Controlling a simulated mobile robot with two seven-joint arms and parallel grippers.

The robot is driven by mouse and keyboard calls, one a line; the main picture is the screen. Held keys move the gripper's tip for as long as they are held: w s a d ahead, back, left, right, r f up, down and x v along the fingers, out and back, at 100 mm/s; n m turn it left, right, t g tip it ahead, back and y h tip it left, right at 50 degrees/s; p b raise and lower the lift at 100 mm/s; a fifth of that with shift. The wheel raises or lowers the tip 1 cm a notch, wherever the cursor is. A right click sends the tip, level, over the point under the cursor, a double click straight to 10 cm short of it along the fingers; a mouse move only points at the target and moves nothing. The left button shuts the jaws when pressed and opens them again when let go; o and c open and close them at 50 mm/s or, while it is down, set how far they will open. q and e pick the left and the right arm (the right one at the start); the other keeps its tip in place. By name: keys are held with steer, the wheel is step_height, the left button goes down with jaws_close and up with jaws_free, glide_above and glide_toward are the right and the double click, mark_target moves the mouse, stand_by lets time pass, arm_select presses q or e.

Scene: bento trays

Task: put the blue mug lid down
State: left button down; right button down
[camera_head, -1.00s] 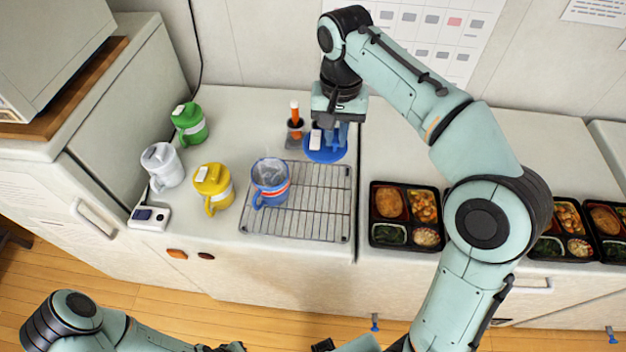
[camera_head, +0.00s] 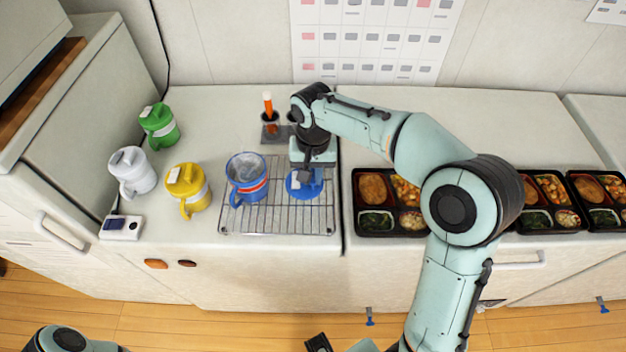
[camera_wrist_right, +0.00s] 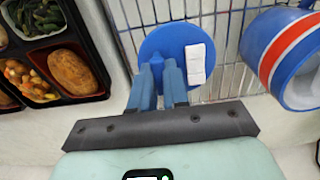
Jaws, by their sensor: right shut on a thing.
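My right gripper (camera_head: 306,177) is shut on the blue mug lid (camera_head: 293,188), a flat round disc with a white tab, over the right part of the wire rack (camera_head: 285,222). In the right wrist view the fingers (camera_wrist_right: 161,75) hold the lid (camera_wrist_right: 172,38) at its near side. I cannot tell whether the lid touches the rack. The blue mug (camera_head: 246,183), with red and white bands and an open top, stands upright on the rack's left part, apart from the lid. It also shows in the right wrist view (camera_wrist_right: 285,60). My left gripper is out of view.
Yellow (camera_head: 188,188), white (camera_head: 133,172) and green (camera_head: 159,126) lidded mugs stand to the left. A small white device (camera_head: 122,228) sits by the counter's front edge. A holder with an orange-handled item (camera_head: 268,108) is behind the rack. Bento trays (camera_head: 375,233) lie to the right.

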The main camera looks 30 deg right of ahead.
mark_target(313, 176)
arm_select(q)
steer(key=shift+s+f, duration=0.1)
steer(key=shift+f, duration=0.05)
arm_select(e)
steer(key=shift+f, duration=1.2)
steer(key=shift+f, duration=0.1)
steer(key=shift+f, duration=0.15)
steer(key=c, duration=1.1)
jaws_free()
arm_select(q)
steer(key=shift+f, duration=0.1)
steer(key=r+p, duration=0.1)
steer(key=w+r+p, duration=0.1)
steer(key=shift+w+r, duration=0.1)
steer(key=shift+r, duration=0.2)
arm_select(e)
step_height(313, 176, up, 13)
steer(key=shift+f, duration=0.2)
